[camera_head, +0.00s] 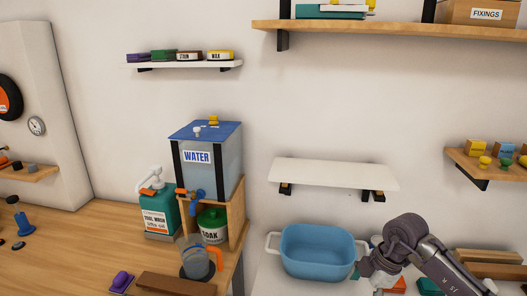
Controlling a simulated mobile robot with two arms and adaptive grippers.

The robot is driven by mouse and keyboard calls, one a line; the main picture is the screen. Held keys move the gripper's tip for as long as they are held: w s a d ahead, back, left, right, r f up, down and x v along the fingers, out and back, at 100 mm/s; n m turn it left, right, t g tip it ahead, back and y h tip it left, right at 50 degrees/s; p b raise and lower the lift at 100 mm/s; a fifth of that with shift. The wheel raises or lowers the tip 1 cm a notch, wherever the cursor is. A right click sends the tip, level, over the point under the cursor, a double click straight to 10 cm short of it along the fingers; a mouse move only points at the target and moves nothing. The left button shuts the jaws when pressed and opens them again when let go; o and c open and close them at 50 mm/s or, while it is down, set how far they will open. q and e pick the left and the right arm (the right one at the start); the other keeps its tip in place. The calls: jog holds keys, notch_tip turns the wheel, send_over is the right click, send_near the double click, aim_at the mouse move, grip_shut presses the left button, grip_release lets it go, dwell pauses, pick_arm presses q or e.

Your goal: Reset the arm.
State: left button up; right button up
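My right arm comes in from the lower right, and its dark grey, bent forearm shows in the head view. The end of it, with what looks like my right gripper (366,266), is at the right side of a blue basin (318,258) with pale handles. The gripper is small and dark here, and I cannot see whether its fingers are open or shut, or whether it touches the basin's right handle. My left gripper is not in view.
A white shelf (335,173) is above the basin. A water tank (207,163) stands on a wooden stand at the left, beside a teal wash bottle (158,212), a green soak tub (212,224) and a clear jug (197,262). Coloured items lie behind my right arm.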

jog(key=s+a+r+n+t+y, duration=0.1)
jog(key=a+n+y, duration=0.35)
jog(key=a, duration=0.85)
jog(key=s+a+r+m+t+y, duration=0.1)
jog(key=a+r+m+t+y, duration=0.2)
jog(key=a+r+t+y, duration=0.65)
jog(key=w+d+r+m+t+h, duration=0.1)
jog(key=d+r+m+t+h, duration=0.45)
jog(key=d+m+t, duration=0.2)
jog(key=d+f+m+h, duration=0.6)
jog(key=d+m+h, duration=0.2)
jog(key=m+h, duration=0.15)
jog(key=s+d+f+m+g+h, duration=0.2)
jog(key=s+d+f+g+h, duration=0.3)
jog(key=f, duration=0.5)
jog(key=s+a+f+n+g+y, duration=0.15)
jog(key=s+f+g, duration=0.35)
jog(key=s, duration=0.5)
jog(key=s+a+f+g+y, duration=0.2)
jog(key=s+f+g, duration=0.35)
jog(key=s, duration=0.55)
notch_tip(320, 180, down, 29)
jog(key=s+g, duration=0.2)
jog(key=s+d+f, duration=0.3)
jog(key=s+f, duration=1.1)
jog(key=s, duration=0.1)
jog(key=shift+s+n, duration=0.4)
